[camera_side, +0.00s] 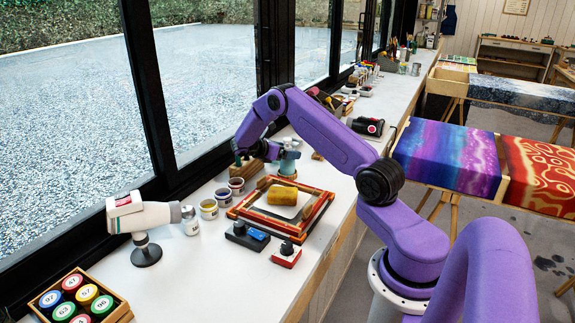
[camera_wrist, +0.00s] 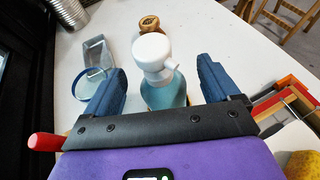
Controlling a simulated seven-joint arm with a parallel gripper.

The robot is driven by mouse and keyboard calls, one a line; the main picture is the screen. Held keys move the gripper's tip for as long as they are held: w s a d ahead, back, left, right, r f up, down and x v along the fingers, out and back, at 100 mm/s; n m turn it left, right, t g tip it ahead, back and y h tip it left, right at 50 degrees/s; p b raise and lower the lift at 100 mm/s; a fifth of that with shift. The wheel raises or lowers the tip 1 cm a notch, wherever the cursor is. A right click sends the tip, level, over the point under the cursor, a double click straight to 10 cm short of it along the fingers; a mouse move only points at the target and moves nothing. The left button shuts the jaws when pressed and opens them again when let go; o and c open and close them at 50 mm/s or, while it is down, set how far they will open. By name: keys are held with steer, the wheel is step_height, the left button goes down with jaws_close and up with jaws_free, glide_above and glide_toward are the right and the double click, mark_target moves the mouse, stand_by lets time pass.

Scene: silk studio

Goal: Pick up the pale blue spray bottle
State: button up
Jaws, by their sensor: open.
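The pale blue spray bottle (camera_wrist: 165,95) stands upright on the white counter in the wrist view, with its white spray head on top. My gripper (camera_wrist: 160,68) is open, with one blue finger on each side of the bottle. Gaps show between the bottle and both fingers. The bottle's lower part is hidden behind the gripper's dark crossbar. In the side view my gripper (camera_side: 286,158) is low over the counter beside the window, and the bottle is mostly hidden there among the fingers.
A wooden frame (camera_side: 318,219) with a yellow sponge (camera_side: 282,194) lies nearby. Paint jars (camera_side: 208,208) line the window side.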

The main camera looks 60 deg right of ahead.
steer(key=shift+f, duration=0.45)
steer(key=f, duration=0.1)
steer(key=d+f, duration=0.1)
steer(key=f, duration=0.1)
steer(key=shift+s+d+f, duration=0.25)
steer(key=shift+s+f, duration=0.05)
steer(key=shift+s+d+f, duration=0.2)
steer(key=shift+d+f, duration=0.05)
steer(key=shift+d, duration=0.25)
steer(key=shift+c, duration=0.4)
steer(key=c, duration=1.1)
steer(key=shift+r, duration=0.1)
steer(key=shift+c, duration=0.2)
